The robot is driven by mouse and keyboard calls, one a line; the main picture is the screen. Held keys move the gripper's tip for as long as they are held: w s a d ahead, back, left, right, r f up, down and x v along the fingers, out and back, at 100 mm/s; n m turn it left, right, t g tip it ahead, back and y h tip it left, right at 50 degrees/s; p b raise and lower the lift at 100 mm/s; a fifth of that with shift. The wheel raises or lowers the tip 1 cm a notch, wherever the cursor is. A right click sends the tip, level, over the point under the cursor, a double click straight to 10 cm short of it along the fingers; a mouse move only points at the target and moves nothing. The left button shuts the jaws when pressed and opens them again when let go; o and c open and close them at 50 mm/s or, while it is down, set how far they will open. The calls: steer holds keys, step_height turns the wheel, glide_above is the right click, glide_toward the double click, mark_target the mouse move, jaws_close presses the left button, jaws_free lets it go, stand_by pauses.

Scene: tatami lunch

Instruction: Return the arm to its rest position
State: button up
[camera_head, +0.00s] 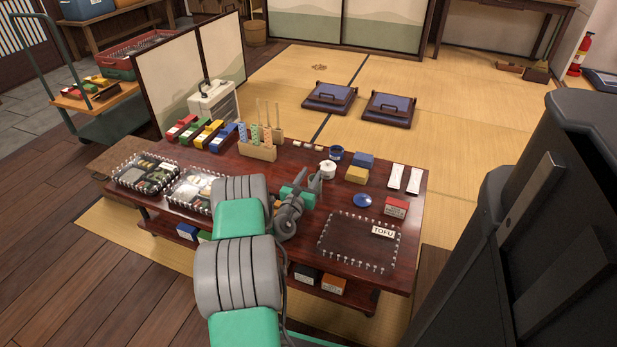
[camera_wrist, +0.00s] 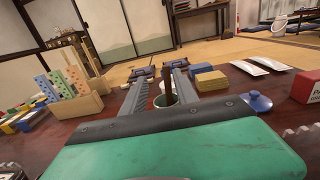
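My gripper (camera_head: 311,182) is held above the middle of the low lacquered table (camera_head: 300,238), with my arm stretched forward over the table's near edge. In the wrist view its two grey fingers (camera_wrist: 159,88) stand apart, and I see nothing clearly held between them. Beyond the fingers are a white cup (camera_head: 327,170) and a blue cup (camera_head: 336,153); in the wrist view they show partly between the fingers. My arm hides part of the table's near left side.
Blue (camera_head: 363,160) and yellow (camera_head: 357,174) blocks, a blue lid-like disc (camera_head: 362,200) and a red-and-white box (camera_head: 395,207) lie to the right. A wooden holder (camera_head: 257,150) and lunch boxes (camera_head: 145,174) stand left. The outlined area by the TOFU card (camera_head: 383,232) is empty.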

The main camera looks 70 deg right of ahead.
steer(key=a, duration=0.4)
steer(key=shift+w+a+p, duration=0.15)
steer(key=shift+w+p, duration=0.05)
steer(key=shift+p, duration=0.1)
stand_by(0.4)
